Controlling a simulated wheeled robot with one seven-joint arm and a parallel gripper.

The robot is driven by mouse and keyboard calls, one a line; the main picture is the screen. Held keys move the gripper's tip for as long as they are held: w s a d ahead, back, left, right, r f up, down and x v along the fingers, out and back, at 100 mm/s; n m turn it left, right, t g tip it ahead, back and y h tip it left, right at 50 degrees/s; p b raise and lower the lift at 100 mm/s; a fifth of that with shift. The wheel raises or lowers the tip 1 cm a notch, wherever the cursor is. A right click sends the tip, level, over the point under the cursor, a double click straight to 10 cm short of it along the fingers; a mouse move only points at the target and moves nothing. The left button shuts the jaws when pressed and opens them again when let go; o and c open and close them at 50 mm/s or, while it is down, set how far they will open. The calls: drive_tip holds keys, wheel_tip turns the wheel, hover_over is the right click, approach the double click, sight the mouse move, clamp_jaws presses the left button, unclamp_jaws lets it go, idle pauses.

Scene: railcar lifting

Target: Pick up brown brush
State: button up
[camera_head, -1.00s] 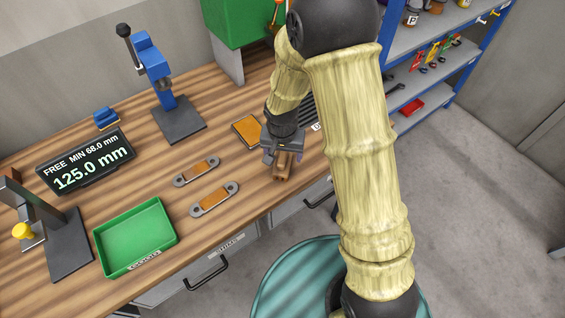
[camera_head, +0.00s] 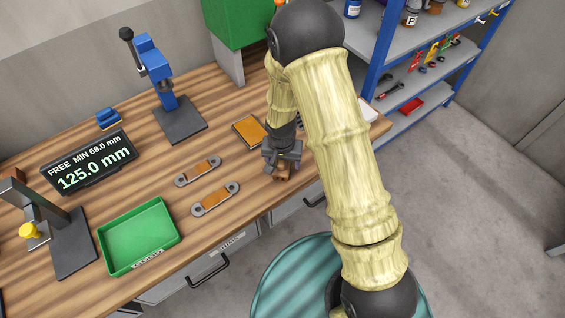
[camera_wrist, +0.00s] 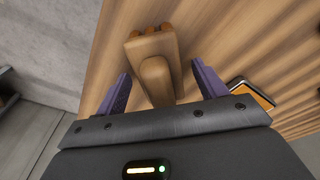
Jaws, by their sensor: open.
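The brown brush (camera_wrist: 155,62) is a wooden block with a raised rounded handle and darker tufts at its far end. It lies on the wooden bench close to the front edge. In the wrist view my gripper (camera_wrist: 158,90) is open, with one purple-padded finger on each side of the brush handle and visible gaps between. In the head view my gripper (camera_head: 283,162) is over the brush, which shows only as a small brown part (camera_head: 284,175) below the jaws. My arm and jaws hide the rest of it.
An orange pad in a dark frame (camera_head: 250,130) lies just left of my gripper. Two grey links with orange middles (camera_head: 216,199) and a green tray (camera_head: 139,266) are further left. A blue press (camera_head: 154,65) and a display (camera_head: 90,160) stand behind. A blue shelf rack is at right.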

idle(0.4)
drive_tip(key=c, duration=1.2)
drive_tip(key=shift+r, duration=0.1)
drive_tip(key=shift+c, duration=0.2)
wheel_tip(320, 180, up, 10)
drive_tip(key=shift+f+b, duration=0.1)
drive_tip(key=shift+b, duration=0.85)
drive_tip(key=shift+o, duration=1.4)
